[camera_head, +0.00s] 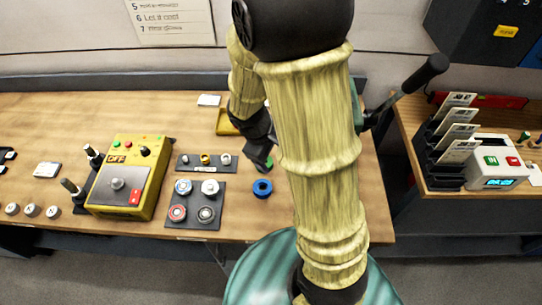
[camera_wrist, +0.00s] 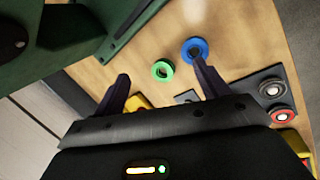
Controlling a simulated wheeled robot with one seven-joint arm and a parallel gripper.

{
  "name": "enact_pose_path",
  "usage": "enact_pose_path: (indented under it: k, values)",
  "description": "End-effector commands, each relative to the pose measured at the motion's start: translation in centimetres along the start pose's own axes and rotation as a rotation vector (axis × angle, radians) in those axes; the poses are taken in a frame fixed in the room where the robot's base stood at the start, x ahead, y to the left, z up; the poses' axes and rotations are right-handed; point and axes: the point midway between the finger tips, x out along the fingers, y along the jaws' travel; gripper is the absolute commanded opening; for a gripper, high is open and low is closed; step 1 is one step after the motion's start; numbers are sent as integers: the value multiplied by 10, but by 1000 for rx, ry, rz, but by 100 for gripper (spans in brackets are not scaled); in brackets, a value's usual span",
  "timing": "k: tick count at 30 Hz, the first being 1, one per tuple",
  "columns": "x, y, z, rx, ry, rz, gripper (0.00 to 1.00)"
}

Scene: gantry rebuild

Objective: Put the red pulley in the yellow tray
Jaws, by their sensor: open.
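The red pulley (camera_head: 177,213) sits at the front left of a dark mat (camera_head: 192,222) on the wooden table. In the wrist view the red pulley (camera_wrist: 281,116) shows at the right, outside my fingers. The yellow tray (camera_head: 226,124) lies farther back, partly hidden by my arm. A yellow patch between my fingers in the wrist view may be this tray, mostly covered. My gripper (camera_wrist: 161,74) is open, with nothing held between its fingers. In the head view my gripper (camera_head: 263,157) hangs to the right of the mat, partly hidden by my arm.
A blue ring (camera_head: 262,188) and a green ring (camera_wrist: 162,70) lie loose near my gripper. Other pulleys share the dark mat. A yellow control box (camera_head: 128,178) stands left of it. A green machine (camera_wrist: 80,25) fills the wrist view's upper left.

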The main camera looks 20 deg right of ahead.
Motion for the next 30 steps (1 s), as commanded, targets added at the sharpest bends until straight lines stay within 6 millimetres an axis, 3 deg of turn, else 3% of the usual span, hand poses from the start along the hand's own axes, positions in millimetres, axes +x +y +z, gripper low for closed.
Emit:
enact_pose_path:
  k: [6,12,26,30]
  values:
    - [-38,-22,25,449,149,-149,74]
    - [-58,-32,34,705,232,-225,74]
    - [-59,-33,34,733,239,-235,74]
    - [-59,-33,34,733,238,-234,49]
